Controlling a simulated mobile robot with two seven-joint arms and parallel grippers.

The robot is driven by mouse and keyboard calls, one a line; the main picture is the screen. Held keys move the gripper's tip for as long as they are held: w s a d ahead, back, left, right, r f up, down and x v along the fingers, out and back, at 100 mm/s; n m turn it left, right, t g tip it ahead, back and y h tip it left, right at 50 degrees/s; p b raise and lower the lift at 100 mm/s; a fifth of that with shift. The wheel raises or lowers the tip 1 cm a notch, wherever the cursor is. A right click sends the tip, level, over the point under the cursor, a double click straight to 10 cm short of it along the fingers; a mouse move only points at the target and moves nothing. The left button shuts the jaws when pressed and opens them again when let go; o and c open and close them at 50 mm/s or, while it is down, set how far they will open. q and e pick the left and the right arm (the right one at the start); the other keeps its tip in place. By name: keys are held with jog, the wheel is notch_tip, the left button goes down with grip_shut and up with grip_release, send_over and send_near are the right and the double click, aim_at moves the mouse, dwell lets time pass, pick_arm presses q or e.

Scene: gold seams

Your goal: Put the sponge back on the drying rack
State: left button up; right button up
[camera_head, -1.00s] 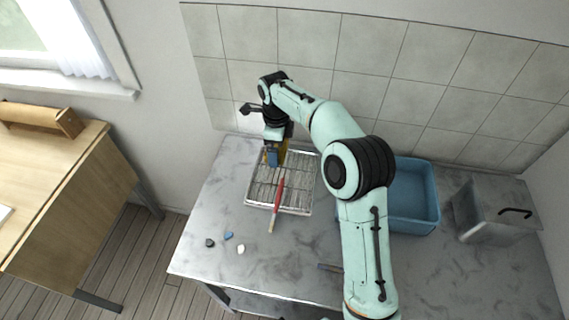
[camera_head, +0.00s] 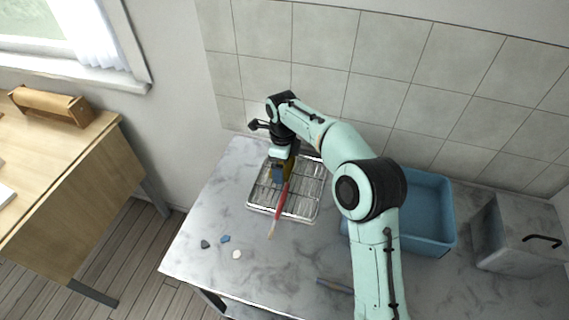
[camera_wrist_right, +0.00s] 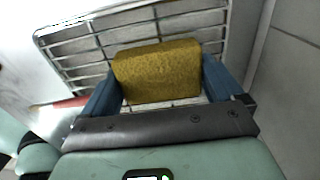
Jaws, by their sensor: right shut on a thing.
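The yellow sponge (camera_wrist_right: 158,73) is between the blue fingers of my right gripper (camera_wrist_right: 155,85) in the right wrist view. The right gripper is shut on it. In the head view the right gripper (camera_head: 280,174) is over the back left part of the metal drying rack (camera_head: 309,195), pointing down, with the sponge mostly hidden. The rack's wire bars (camera_wrist_right: 85,45) lie behind the sponge in the right wrist view. I cannot tell whether the sponge touches the rack. My left gripper is not in view.
A red brush (camera_head: 281,208) lies across the rack's front edge. Several small pieces, one blue (camera_head: 225,239) and one white (camera_head: 237,255), lie on the counter's front left. A blue basin (camera_head: 428,211) and a grey box (camera_head: 520,232) stand to the right.

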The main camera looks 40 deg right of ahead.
jog(key=shift+f, duration=0.15)
jog(key=o, duration=0.7)
jog(key=shift+o, duration=0.2)
notch_tip(320, 180, up, 12)
jog(key=p, duration=0.3)
jog(key=shift+s, duration=0.1)
